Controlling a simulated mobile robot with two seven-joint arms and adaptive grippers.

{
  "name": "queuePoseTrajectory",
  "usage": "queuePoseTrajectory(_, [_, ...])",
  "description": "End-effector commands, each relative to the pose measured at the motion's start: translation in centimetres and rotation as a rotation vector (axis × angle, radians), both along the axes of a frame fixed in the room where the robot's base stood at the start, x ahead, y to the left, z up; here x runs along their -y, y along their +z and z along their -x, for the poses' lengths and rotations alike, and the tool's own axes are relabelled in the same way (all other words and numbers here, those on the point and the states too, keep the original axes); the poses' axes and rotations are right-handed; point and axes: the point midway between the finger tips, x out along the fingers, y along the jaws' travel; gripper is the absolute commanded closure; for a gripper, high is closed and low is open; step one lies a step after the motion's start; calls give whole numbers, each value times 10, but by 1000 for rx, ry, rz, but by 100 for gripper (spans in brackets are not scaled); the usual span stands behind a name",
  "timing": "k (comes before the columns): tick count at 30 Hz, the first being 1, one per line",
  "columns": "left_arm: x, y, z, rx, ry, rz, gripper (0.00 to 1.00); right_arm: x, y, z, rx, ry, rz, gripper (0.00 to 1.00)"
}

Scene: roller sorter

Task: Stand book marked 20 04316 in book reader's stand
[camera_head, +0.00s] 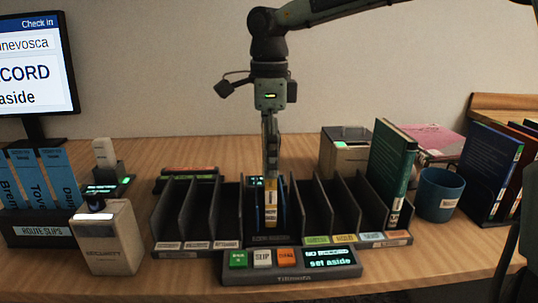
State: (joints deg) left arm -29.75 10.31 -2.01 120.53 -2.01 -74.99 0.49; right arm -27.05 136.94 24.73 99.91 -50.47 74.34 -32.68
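My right gripper (270,172), on the arm coming in from the upper right, points straight down over the middle of the sorter. It appears shut on the top of a thin book (271,208) with a yellow and white spine label. The book stands upright in the central stand (270,239), between dark dividers. Its blue cover shows only as a narrow strip, and its number is too small to read. I cannot tell whether the book's foot rests on the stand's floor. My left gripper is out of view.
Empty divider slots (198,212) flank the stand. A green book (392,165) stands in the right-end slot. In front is a console (290,264) reading "set aside". A beige box (107,238) and route slips (45,180) are at left, a blue mug (440,194) at right.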

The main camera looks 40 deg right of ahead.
Motion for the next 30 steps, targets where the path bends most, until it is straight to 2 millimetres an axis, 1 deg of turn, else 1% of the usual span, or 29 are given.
queuePoseTrajectory(8, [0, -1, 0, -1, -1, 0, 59, 0, 0, 0, 1, 0, 0, 41])
queuePoseTrajectory(26, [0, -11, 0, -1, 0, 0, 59, 0, -12, 0, 1, 0, 0, 41])
queuePoseTrajectory(27, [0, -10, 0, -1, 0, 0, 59, 0, -12, 0, 1, 0, 0, 5])
queuePoseTrajectory(28, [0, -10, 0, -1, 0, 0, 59, 0, -11, 0, 1, 0, 0, 1])
queuePoseTrajectory(30, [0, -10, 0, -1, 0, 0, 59, 0, -11, 0, 1, 0, 0, 0])
